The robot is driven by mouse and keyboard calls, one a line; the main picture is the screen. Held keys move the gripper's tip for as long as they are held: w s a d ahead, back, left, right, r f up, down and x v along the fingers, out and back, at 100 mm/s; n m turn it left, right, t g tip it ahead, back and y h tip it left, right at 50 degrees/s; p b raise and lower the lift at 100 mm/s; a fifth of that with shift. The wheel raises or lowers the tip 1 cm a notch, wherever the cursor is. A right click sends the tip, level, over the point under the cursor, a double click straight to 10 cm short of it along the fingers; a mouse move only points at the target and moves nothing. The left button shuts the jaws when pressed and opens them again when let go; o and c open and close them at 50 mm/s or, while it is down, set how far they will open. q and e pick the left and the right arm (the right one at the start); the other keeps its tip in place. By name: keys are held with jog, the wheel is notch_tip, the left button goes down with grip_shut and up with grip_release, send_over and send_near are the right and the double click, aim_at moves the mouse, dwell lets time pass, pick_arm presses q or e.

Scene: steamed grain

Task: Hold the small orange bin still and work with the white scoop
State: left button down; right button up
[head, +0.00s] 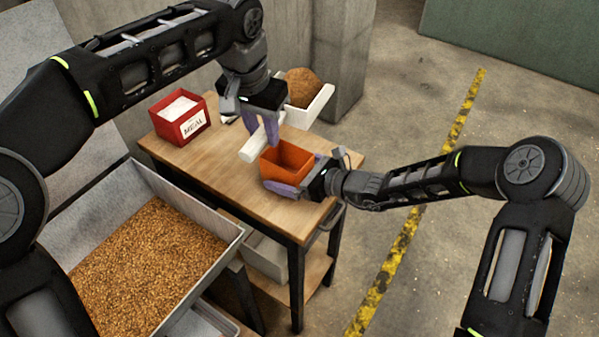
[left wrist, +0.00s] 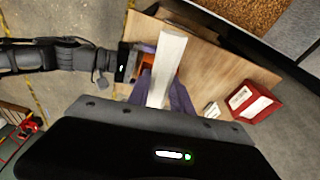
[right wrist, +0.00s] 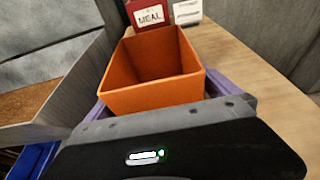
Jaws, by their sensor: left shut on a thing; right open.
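The small orange bin (head: 288,160) stands upright on the wooden table, and its inside looks empty in the right wrist view (right wrist: 150,85). My right gripper (head: 300,172) is open, with its purple fingers on either side of the bin; contact is unclear. My left gripper (head: 268,128) is shut on the handle of the white scoop (head: 310,112), just behind the bin. The handle also shows in the left wrist view (left wrist: 168,65). A heap of brown grain shows in the scoop in the head view. My left gripper hides the middle of the scoop.
A red bin labelled MEAL (head: 181,117), holding white stuff, stands at the table's back left. A large grey bin (head: 185,195) of golden grain stands at the left. A concrete pillar (head: 345,60) rises behind the table. The table's front left (head: 215,170) is clear.

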pick_arm(q)
jog(key=shift+r, duration=0.1)
pick_arm(e)
jog(key=shift+a, duration=0.2)
jog(key=c, duration=1.8)
jog(key=shift+o, duration=0.2)
